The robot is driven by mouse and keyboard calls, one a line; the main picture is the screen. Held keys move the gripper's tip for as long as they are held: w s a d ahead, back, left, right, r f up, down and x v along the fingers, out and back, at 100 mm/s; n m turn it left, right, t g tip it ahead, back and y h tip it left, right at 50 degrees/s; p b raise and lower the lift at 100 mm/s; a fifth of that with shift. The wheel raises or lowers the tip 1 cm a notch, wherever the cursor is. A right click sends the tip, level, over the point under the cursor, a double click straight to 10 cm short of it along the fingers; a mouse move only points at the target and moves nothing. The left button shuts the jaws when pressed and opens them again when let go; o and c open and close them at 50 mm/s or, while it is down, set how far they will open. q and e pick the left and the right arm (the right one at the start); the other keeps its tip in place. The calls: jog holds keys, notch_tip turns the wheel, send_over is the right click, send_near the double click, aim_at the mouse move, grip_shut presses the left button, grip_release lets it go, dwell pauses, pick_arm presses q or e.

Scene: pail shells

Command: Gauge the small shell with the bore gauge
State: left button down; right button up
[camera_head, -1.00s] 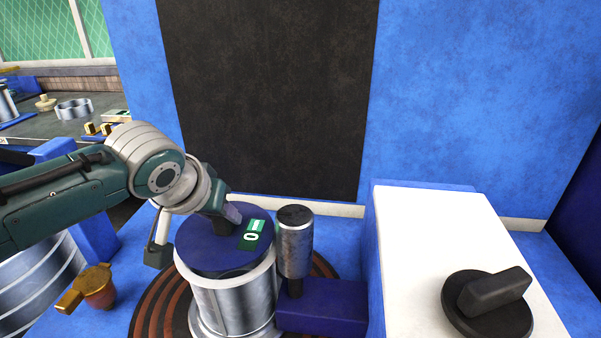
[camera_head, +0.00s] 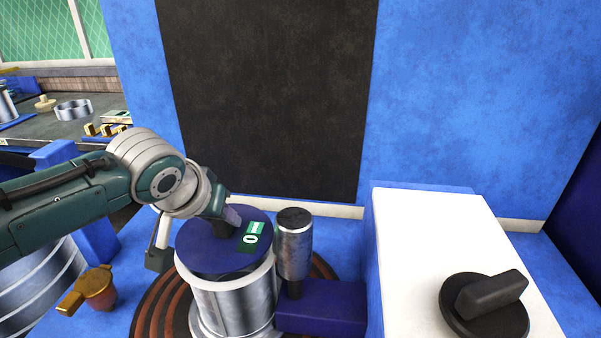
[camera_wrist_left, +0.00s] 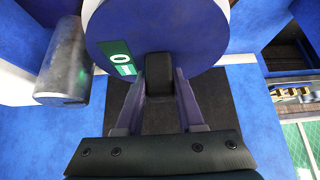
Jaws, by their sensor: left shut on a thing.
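The bore gauge, a dark blue disc (camera_head: 205,247) with a black grip and a green-and-white mark, lies over the top of a silver shell (camera_head: 235,300). The shell stands upright on a brown ringed plate (camera_head: 158,305). My left gripper (camera_head: 226,215) is shut on the gauge's black grip. In the left wrist view the fingers (camera_wrist_left: 159,80) close on both sides of that grip, with the disc (camera_wrist_left: 190,30) beyond. The disc hides the shell's bore, so I cannot tell how deep the gauge sits. My right gripper is not in view.
A metal roller (camera_head: 295,250) stands on a blue block (camera_head: 325,308) close to the shell's right. A white-topped box (camera_head: 430,240) with a black knob (camera_head: 485,300) is farther right. A larger silver shell (camera_head: 40,285) and a small brass-topped pot (camera_head: 98,290) are left.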

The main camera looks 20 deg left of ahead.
pick_arm(q)
jog(key=shift+f+b, duration=0.95)
jog(key=shift+f, duration=0.2)
jog(key=shift+c, duration=2.2)
grip_release()
jog(key=shift+s+r, duration=0.1)
jog(key=shift+s+r+p, duration=0.15)
jog(key=shift+r+p, duration=0.15)
jog(key=p+v, duration=0.2)
jog(key=v, duration=0.5)
jog(key=shift+s+d+r, duration=0.1)
jog(key=shift+s+r, duration=0.1)
jog(key=shift+r, duration=0.1)
jog(key=shift+s+r, duration=0.4)
jog(key=shift+r, duration=0.1)
